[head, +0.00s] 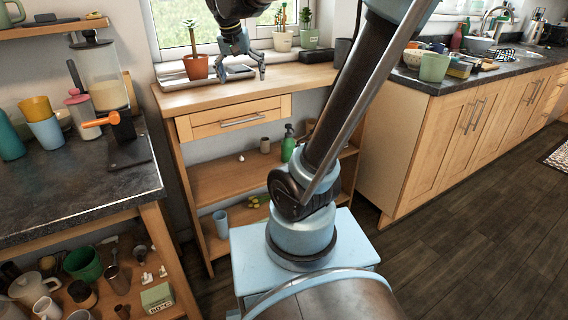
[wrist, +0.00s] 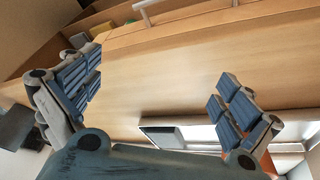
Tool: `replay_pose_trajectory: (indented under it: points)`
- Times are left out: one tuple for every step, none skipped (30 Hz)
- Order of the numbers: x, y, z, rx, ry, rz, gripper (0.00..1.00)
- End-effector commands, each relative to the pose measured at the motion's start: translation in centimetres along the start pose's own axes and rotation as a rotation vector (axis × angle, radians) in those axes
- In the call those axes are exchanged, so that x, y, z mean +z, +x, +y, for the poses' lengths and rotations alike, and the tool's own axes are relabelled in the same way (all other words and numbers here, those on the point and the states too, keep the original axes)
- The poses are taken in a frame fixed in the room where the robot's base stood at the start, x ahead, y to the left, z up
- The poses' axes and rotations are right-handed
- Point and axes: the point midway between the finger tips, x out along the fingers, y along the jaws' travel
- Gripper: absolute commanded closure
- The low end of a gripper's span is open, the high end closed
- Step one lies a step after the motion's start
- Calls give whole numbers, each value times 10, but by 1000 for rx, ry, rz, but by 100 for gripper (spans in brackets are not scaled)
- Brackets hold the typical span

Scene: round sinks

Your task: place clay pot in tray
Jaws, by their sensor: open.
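The wooden cabinet top (head: 300,77) has clear room at its front. More potted plants (head: 283,40) stand right of my gripper by the window. A blender (head: 103,75) is on the dark counter at left. Shelves below hold a green bottle (head: 288,143) and cups.

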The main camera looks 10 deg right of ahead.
Motion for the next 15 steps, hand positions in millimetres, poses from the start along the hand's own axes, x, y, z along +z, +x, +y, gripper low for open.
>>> replay_pose_trajectory:
  points:
    - [17,11,18,-4,-12,-14,2]
    - [26,16,26,-9,-24,-22,2]
    - [38,24,37,-14,-39,-32,2]
    - [47,30,44,-20,-51,-39,2]
    - [57,35,52,-24,-62,-46,2]
    - [70,44,61,-32,-77,-55,2]
    - [79,50,67,-38,-89,-62,2]
    - [90,56,74,-44,-101,-68,2]
    - [103,64,81,-53,-116,-76,2]
    - [113,71,87,-59,-127,-81,2]
    - [123,77,92,-66,-139,-86,2]
    - [137,86,98,-76,-154,-92,2]
    - [148,93,103,-83,-166,-96,2]
    - [158,100,106,-91,-176,-100,2]
    - [171,109,111,-101,-192,-104,2]
